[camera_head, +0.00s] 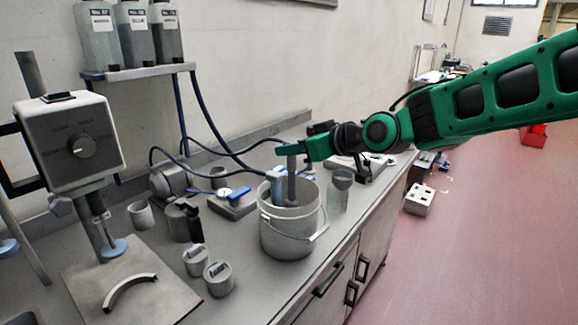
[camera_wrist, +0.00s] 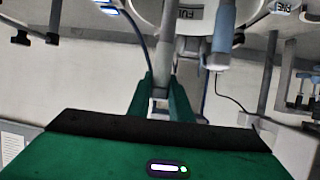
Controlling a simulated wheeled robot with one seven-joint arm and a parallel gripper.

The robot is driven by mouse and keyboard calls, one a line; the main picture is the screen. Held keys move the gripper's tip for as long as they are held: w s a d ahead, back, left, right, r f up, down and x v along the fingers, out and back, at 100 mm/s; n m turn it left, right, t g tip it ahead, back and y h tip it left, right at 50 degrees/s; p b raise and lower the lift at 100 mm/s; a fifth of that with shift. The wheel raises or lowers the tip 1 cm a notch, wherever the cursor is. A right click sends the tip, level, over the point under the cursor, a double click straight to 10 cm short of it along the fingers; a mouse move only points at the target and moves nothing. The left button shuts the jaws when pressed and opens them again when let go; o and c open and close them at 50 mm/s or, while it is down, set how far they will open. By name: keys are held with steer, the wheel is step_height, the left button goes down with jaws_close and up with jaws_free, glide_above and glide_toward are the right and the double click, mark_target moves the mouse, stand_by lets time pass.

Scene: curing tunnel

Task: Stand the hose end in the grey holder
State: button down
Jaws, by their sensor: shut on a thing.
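My gripper (camera_head: 291,149) is over a grey bucket (camera_head: 284,240), shut on the top of an upright grey rod (camera_head: 291,180) that reaches down into it. The wrist view shows the rod (camera_wrist: 162,65) between my green fingers (camera_wrist: 161,97). A blue-grey cylinder with a thin dark hose at its top, perhaps the hose end (camera_head: 277,190), stands at the bucket's left inside; it also shows in the wrist view (camera_wrist: 222,35). Several grey cups stand nearby, one left (camera_head: 140,215) and one in front (camera_head: 219,278). I cannot tell which is the grey holder.
A grey beaker (camera_head: 340,183) stands right of the bucket. A gauge with a blue handle (camera_head: 232,194) lies behind left. A boxy machine (camera_head: 72,140) is at left, with a curved piece (camera_head: 130,291) on its base plate. The bench's front edge is close to the bucket.

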steer(key=shift+r, duration=3.4)
